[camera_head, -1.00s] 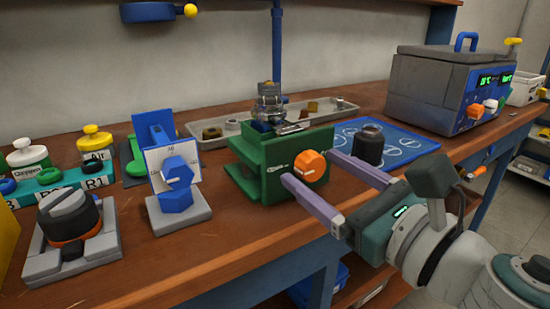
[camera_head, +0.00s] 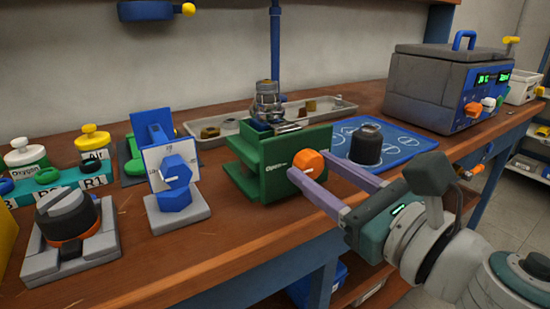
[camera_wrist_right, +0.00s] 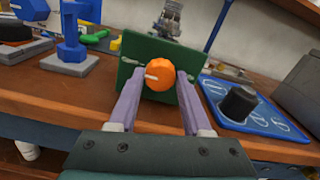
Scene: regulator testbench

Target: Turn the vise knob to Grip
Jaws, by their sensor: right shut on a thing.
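The green vise (camera_head: 258,185) stands near the front edge of the bench, with a metal regulator (camera_head: 267,100) on top. Its orange knob (camera_head: 308,160) is on the front face, and it also shows in the wrist view (camera_wrist_right: 160,76). A white label that seems to read Open is left of the knob. In the wrist view the knob's pale pointer lies roughly level, toward the left. My right gripper (camera_head: 310,165) is shut on the knob, one purple finger on each side. The Grip mark is not readable. My left gripper is out of view.
A blue dial stand (camera_head: 172,184) and a grey fixture with a black knob (camera_head: 70,222) stand left of the vise. A black cylinder (camera_head: 367,145) on a blue mat (camera_head: 405,143) is close to my right fingers. A grey tray (camera_head: 345,108) lies behind.

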